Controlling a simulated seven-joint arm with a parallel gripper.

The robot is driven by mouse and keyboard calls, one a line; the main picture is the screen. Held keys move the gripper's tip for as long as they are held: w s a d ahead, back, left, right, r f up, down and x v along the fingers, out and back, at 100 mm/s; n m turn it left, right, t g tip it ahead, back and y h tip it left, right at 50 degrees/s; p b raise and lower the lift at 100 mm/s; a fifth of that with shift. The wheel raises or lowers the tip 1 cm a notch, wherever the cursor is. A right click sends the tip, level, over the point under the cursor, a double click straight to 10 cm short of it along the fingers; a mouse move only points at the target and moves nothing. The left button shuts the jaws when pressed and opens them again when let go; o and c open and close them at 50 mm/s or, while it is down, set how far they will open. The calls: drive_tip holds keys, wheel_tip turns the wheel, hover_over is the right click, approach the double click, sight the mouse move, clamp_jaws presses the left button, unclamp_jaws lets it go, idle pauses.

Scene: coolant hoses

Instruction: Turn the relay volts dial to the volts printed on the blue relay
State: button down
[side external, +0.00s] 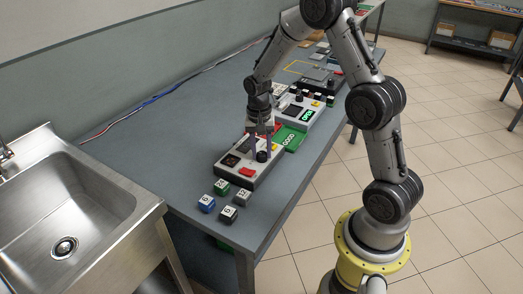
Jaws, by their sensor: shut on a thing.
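The blue relay (206,205) sits on the table's near end with a pale top; I cannot read its print surely at this size. A light grey tester box (232,178) lies behind it, with a dark square panel, a red button (246,171) and a black round dial (263,157). My gripper (261,150) points down over the box's right part, its fingers shut on the black dial. The dial's marks and pointer are too small or hidden to read.
Several other small relays, one green (221,187), one black (228,214), stand beside the blue one. A green board (291,139) and a box with a lit green display (308,114) lie behind. A steel sink (90,195) stands left; the table's left side is clear.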

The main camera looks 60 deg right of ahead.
sight(260, 155)
idle(0.3)
drive_tip(key=n, duration=0.4)
drive_tip(key=shift+n, duration=0.4)
drive_tip(key=n, duration=0.5)
drive_tip(key=shift+t, duration=0.3)
drive_tip(key=shift+c, duration=2.3)
unclamp_jaws()
wheel_tip(260, 155, up, 14)
drive_tip(key=shift+a, duration=0.35)
